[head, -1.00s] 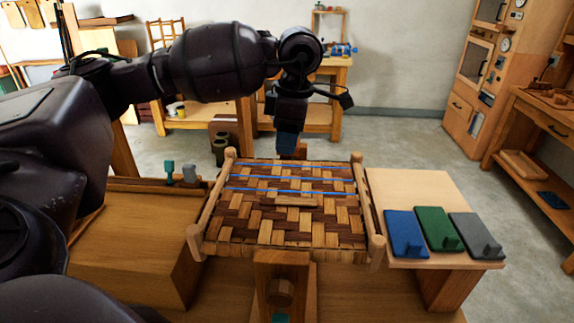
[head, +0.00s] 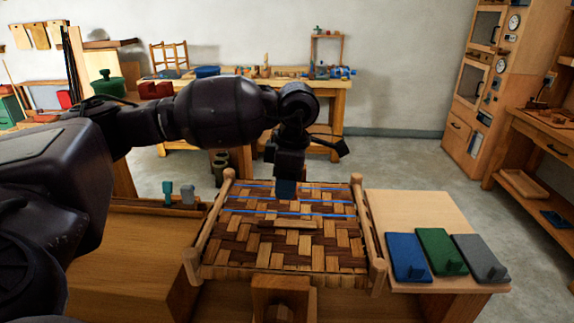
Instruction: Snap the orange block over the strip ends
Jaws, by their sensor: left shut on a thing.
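The woven bark seat (head: 300,243) of brown and tan strips lies in a wooden frame with round corner posts. My left gripper (head: 286,188) points down at the far edge of the weave, in front of the far rail. I cannot make out an orange block or the strip ends. My right gripper is out of view.
A pale board (head: 415,210) at the right carries blue (head: 407,257), green (head: 440,250) and grey (head: 479,256) plates. A wooden clamp (head: 280,292) stands at the seat's front. Teal (head: 167,192) and grey (head: 188,195) pieces stand at the left.

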